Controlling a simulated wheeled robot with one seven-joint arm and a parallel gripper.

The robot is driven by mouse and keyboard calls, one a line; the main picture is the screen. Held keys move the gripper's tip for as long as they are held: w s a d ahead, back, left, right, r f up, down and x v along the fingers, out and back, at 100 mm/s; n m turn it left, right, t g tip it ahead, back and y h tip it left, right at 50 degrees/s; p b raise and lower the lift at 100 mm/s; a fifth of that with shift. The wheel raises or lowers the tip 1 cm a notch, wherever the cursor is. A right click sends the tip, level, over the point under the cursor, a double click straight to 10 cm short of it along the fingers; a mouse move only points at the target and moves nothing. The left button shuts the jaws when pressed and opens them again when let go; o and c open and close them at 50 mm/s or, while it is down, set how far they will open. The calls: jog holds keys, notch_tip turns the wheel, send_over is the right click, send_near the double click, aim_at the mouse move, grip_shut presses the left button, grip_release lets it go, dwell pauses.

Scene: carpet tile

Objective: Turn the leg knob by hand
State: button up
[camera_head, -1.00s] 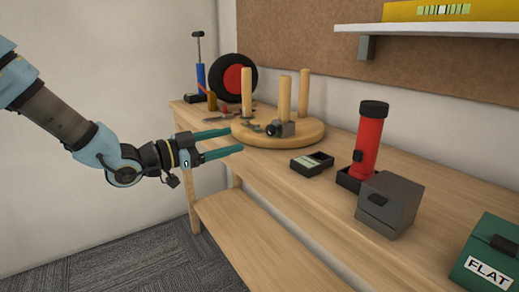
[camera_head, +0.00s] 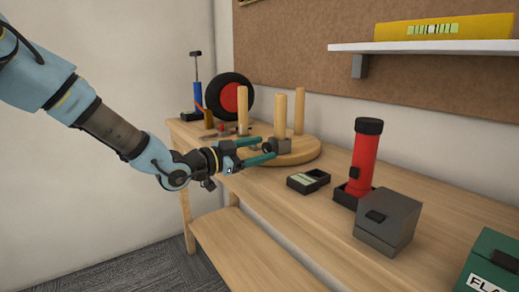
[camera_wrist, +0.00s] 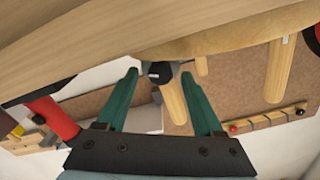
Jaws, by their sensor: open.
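A round wooden stool seat (camera_head: 305,152) lies upside down on the workbench with three wooden legs (camera_head: 281,112) pointing up. A grey bracket (camera_head: 283,146) sits at the foot of the front leg. Its dark knob (camera_wrist: 158,72) faces my gripper and shows in the wrist view beside that leg (camera_wrist: 173,102). My gripper (camera_head: 268,148) is open, with its two green fingers reaching towards the bracket. In the wrist view the knob lies between the fingertips (camera_wrist: 159,75), with a gap to each side. The fingers partly hide the knob in the head view.
On the workbench (camera_head: 290,212), a small black tray (camera_head: 308,181), a red flashlight (camera_head: 364,150), a grey box (camera_head: 387,222) and a green box (camera_head: 492,270) stand to the right. A black wheel (camera_head: 246,93) and a blue pump (camera_head: 197,92) stand behind. A shelf (camera_head: 430,46) hangs above right.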

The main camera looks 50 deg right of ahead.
grip_shut()
dwell(0.6)
